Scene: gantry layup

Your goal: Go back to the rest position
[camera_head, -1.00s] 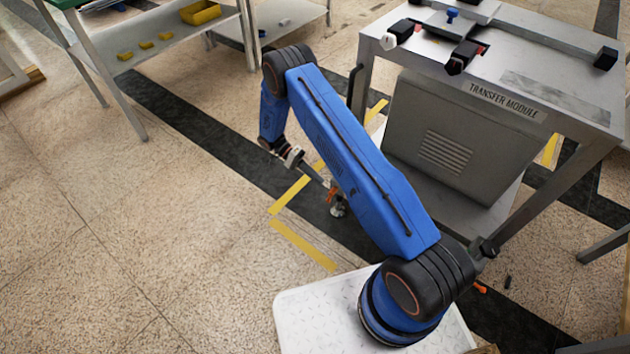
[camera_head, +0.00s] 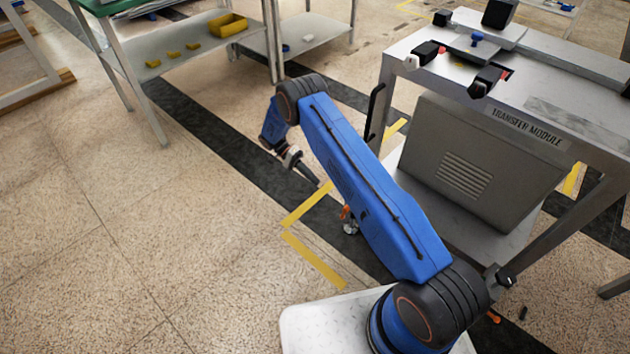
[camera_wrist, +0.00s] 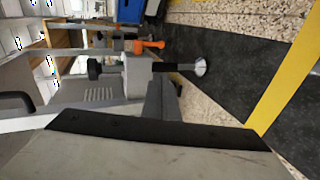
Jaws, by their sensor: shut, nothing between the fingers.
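My gripper (camera_head: 309,176) is at the end of my blue arm in the head view, pointing down and to the right above the floor. It is small there, and its fingers look closed together. In the wrist view the shut, empty fingers (camera_wrist: 161,97) stick out at the middle. The gripper is to the left of the transfer module table (camera_head: 560,155) and touches nothing that I can see.
The transfer module's grey cabinet (camera_head: 470,165) stands right of my arm. A green-topped table with a lower shelf (camera_head: 190,43) is at the back left, holding a yellow bin (camera_head: 228,24) and several small yellow blocks. Open floor (camera_head: 130,240) lies to the left.

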